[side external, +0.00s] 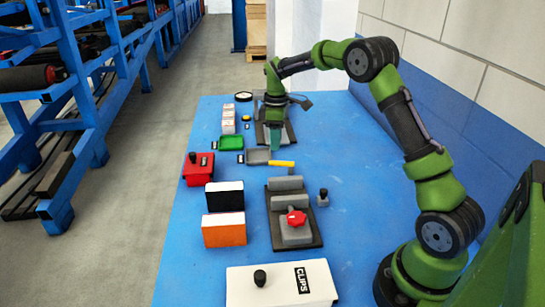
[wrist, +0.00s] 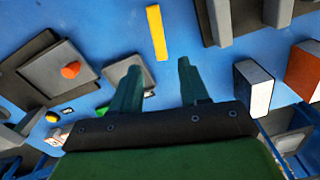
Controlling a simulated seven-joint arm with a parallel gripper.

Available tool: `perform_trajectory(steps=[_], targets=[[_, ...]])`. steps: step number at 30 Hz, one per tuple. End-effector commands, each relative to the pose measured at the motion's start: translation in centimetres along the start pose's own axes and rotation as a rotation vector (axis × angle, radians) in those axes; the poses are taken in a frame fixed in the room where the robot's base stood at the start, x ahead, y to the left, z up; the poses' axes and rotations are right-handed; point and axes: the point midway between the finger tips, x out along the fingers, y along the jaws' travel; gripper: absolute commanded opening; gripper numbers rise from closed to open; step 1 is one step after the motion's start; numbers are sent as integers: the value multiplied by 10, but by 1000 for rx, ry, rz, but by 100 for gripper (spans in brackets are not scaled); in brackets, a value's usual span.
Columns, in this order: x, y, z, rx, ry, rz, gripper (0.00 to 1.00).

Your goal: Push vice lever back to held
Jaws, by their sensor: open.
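A grey vice-like fixture on a dark base (side external: 312,240) stands at the front middle of the table, with a red knob (side external: 297,217) on top; no lever is clear there. Its grey jaws also show at the upper right of the wrist view (wrist: 222,22). A second dark-based fixture (wrist: 35,85) with an orange-red knob (wrist: 70,70) is at the left of the wrist view; my arm partly hides it in the side view. My gripper (side external: 273,155) points down near this far fixture. In the wrist view its fingers (wrist: 158,67) are apart, with nothing between them.
A yellow bar (side external: 281,164) and a grey tray (side external: 258,157) lie near my gripper. A white CLIPS box (side external: 280,285) is in front. The right is mostly clear.

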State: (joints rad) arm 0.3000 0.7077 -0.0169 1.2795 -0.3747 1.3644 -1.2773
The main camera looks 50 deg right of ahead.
Motion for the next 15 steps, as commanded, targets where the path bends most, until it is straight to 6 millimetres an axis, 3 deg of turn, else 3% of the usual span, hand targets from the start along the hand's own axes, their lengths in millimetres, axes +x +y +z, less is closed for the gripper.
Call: perform_trajectory(steps=[6, 15], targets=[[44, -1, 0, 0, -1, -3, 45], [68, 0, 0, 1, 1, -1, 45]])
